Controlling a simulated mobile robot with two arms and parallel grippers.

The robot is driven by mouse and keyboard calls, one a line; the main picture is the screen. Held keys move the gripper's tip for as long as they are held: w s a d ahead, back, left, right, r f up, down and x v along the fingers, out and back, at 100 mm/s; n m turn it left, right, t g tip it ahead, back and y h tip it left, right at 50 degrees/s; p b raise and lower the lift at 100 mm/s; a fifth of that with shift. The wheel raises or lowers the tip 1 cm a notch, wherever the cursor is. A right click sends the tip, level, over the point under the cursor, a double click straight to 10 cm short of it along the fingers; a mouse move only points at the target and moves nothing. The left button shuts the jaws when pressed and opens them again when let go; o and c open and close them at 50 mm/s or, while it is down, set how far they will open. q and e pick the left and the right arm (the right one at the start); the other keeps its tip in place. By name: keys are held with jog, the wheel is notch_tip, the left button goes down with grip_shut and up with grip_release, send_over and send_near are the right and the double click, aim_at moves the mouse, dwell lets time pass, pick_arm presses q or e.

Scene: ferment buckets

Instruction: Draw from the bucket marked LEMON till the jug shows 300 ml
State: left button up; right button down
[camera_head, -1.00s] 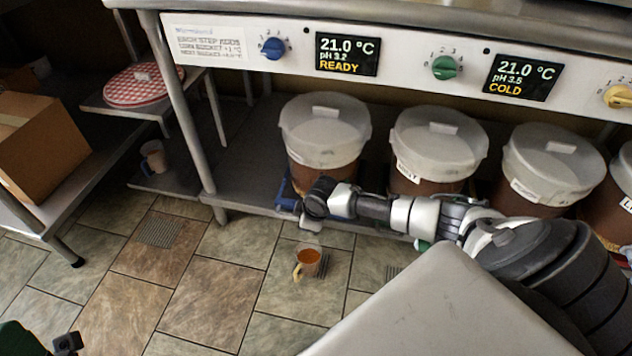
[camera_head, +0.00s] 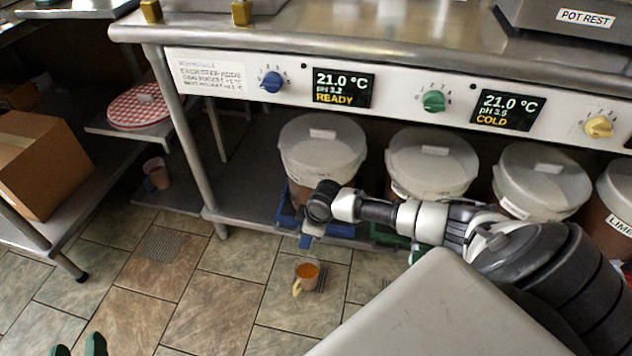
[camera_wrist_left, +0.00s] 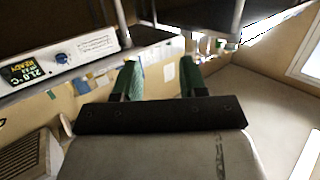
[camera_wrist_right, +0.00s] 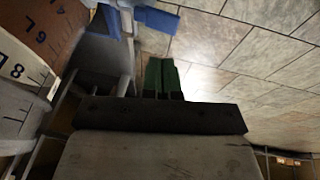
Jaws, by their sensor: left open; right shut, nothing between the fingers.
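Several lidded brown buckets stand in a row under the counter. The leftmost bucket (camera_head: 323,150) sits on a blue stand; its front is mostly behind my right arm. The rightmost bucket reads LIME (camera_head: 620,222); I can read no LEMON label. A small handled jug (camera_head: 307,275) with orange liquid stands on the floor in front of the leftmost bucket; its marks are too small to read. My right gripper (camera_wrist_right: 163,78) is shut and empty, beside a bucket with litre marks (camera_wrist_right: 38,35). My left gripper (camera_head: 78,347) is open and empty at the lower left, also in its wrist view (camera_wrist_left: 159,78).
The counter front has dials and displays (camera_head: 343,88) reading READY and COLD. A cardboard box (camera_head: 38,165) stands on the left shelf. A cup (camera_head: 155,172) is on a low shelf. Counter leg (camera_head: 195,165) stands left of the buckets. Floor at left is clear.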

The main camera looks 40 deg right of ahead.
pick_arm(q)
jog(key=s+a+f+g+y+p, duration=0.2)
jog(key=s+f+g, duration=0.3)
jog(key=f+g, duration=0.1)
jog(key=shift+s+a+f+g, duration=0.35)
jog(key=shift+a+g, duration=0.05)
jog(key=shift+g, duration=0.2)
pick_arm(e)
jog(key=v, duration=0.6)
jog(key=shift+w+d, duration=0.25)
jog(key=shift+d, duration=0.05)
